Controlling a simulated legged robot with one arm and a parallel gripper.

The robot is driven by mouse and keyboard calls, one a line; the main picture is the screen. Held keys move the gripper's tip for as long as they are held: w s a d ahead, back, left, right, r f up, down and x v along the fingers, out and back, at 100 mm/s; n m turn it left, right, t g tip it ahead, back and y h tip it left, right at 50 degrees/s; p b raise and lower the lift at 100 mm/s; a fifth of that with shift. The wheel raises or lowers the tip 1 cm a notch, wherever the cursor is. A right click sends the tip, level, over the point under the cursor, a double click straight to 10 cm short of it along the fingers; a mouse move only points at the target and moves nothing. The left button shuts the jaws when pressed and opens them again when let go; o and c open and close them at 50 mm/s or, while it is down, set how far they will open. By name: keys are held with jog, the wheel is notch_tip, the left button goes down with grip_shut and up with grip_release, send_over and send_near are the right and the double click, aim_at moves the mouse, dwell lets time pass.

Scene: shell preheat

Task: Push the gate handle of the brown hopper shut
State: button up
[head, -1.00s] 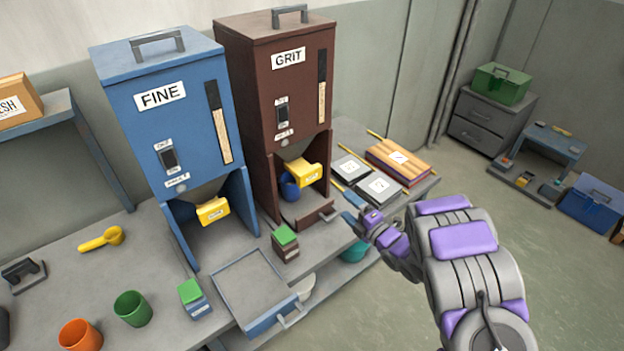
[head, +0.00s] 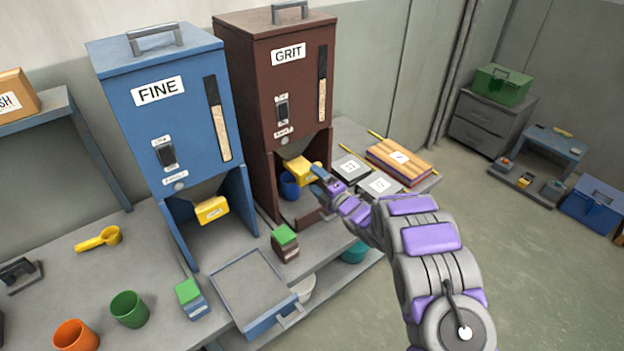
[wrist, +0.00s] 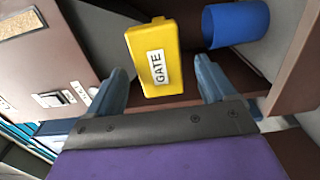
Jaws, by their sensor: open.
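The brown hopper (head: 265,75) labelled GRIT stands on the bench beside the blue hopper. Its yellow gate handle (head: 300,170) sticks out below the body; in the wrist view the handle (wrist: 153,58) carries a GATE label. My gripper (head: 320,180) is at the right front of the handle. In the wrist view my gripper (wrist: 165,85) is open, with the handle in front of and between its two fingers, not clamped. A blue cup (head: 289,186) stands in the bay under the handle; it also shows in the wrist view (wrist: 236,22).
The blue hopper (head: 160,100) labelled FINE, with its own yellow handle (head: 211,210), stands to the left. A small green-lidded box (head: 285,243) and a grey tray (head: 250,285) are in front.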

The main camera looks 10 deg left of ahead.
jog(key=shift+x, duration=1.4)
jog(key=shift+c, duration=0.3)
